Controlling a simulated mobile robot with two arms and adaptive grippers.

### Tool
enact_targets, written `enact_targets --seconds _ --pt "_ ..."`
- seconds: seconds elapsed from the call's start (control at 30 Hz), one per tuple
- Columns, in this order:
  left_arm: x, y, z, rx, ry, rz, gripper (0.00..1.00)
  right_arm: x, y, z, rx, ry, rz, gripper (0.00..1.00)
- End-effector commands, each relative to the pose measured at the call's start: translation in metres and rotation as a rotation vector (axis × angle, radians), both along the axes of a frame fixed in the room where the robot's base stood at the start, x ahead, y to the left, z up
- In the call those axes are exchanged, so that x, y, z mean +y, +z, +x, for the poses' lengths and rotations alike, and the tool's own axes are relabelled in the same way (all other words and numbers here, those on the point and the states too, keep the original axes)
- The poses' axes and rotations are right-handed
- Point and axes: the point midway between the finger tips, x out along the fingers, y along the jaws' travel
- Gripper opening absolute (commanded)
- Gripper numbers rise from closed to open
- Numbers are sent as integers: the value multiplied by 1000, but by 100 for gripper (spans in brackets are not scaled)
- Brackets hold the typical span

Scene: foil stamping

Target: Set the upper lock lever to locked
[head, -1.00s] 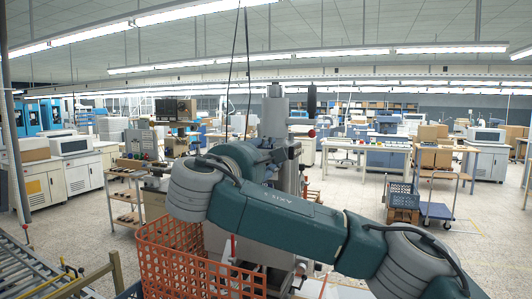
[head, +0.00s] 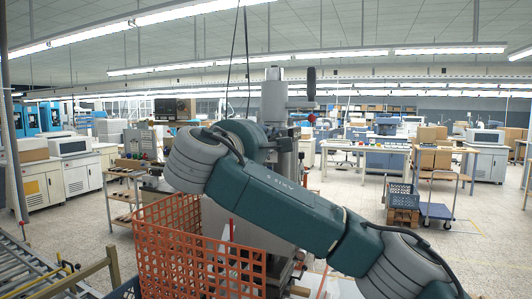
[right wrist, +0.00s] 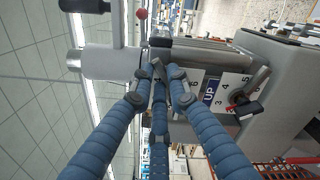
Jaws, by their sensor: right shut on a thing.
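The stamping press (head: 275,95) stands in the middle of the head view, partly hidden behind my right arm. My right gripper (head: 284,138) is at its column. In the right wrist view, the blue fingers of this gripper (right wrist: 162,72) come together, shut on a dark lever with a black end, which I take as the upper lock lever (right wrist: 160,42). The fingers hide part of it. A second lever with a red hub and black handle (right wrist: 243,106) sits apart to the right, by a number scale marked UP (right wrist: 212,92). My left gripper is not in view.
An orange mesh basket (head: 190,250) stands in front of the press, close under my right arm. A red ball knob (head: 311,118) and a black handle (head: 311,85) stick out on the press's right. A roller conveyor (head: 35,275) is at the lower left.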

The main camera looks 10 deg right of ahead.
Motion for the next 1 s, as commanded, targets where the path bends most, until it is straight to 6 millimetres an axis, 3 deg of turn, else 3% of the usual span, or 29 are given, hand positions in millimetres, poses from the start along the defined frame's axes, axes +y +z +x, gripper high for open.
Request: enact_targets --seconds 0.03,0.1,0.4,1.0 --pt "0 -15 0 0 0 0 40 0 -10 0 -19 0 32 0" --pt "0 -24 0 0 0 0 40 -2 -11 -1 -48 -1 75 0" --pt "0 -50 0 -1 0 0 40 -5 -14 -3 -149 -2 225 0" --pt "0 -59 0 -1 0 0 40 -6 -12 -3 -198 -2 296 0"
